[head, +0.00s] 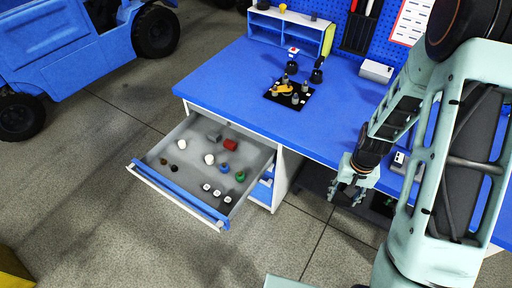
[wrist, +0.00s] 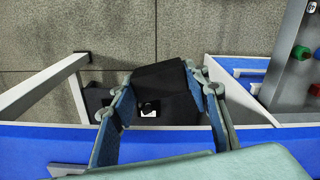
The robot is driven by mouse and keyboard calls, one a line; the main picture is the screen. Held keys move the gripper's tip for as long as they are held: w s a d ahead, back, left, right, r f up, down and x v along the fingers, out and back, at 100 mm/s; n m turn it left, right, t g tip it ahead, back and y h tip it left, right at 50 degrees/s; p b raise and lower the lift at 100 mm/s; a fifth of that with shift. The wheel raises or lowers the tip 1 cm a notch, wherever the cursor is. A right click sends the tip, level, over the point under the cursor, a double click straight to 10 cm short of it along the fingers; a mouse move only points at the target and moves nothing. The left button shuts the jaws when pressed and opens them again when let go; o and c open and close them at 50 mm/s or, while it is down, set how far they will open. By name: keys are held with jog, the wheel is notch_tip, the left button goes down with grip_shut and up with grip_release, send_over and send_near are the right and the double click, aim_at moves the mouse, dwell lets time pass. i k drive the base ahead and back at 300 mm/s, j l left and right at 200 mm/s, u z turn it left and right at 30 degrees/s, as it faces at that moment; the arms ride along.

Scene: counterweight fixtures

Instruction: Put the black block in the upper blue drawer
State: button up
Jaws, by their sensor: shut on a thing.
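My gripper (wrist: 160,92) is shut on the black block (wrist: 160,80), which sits between its two fingers in the wrist view. In the head view my gripper (head: 347,190) hangs just off the front edge of the workbench, right of the drawer; the block is hard to make out there. The upper blue drawer (head: 178,193) is pulled open at the left end of the bench, its grey inside facing up. It holds several small items. In the wrist view a part of the open drawer (wrist: 288,60) shows at the right edge, apart from the block.
The blue workbench top (head: 240,90) carries a black mat with pegs, dark knobs, a white box (head: 376,71) and a small shelf (head: 290,32). Lower blue drawer fronts (head: 262,190) show beneath. A blue vehicle (head: 70,50) stands back left. The floor before the drawer is clear.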

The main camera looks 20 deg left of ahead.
aim_at(187, 181)
jog(key=j+u, duration=0.1)
jog(key=j, duration=0.4)
jog(key=i+j+u, duration=0.1)
jog(key=j, duration=0.35)
jog(key=i+j+u, duration=0.1)
jog(key=j, duration=0.35)
jog(key=i+j+u, duration=0.1)
jog(key=j, duration=0.4)
jog(key=i+j+u, duration=0.1)
jog(key=j, duration=0.35)
jog(key=i+j+u, duration=0.1)
jog(key=j, duration=0.35)
jog(key=i, duration=0.05)
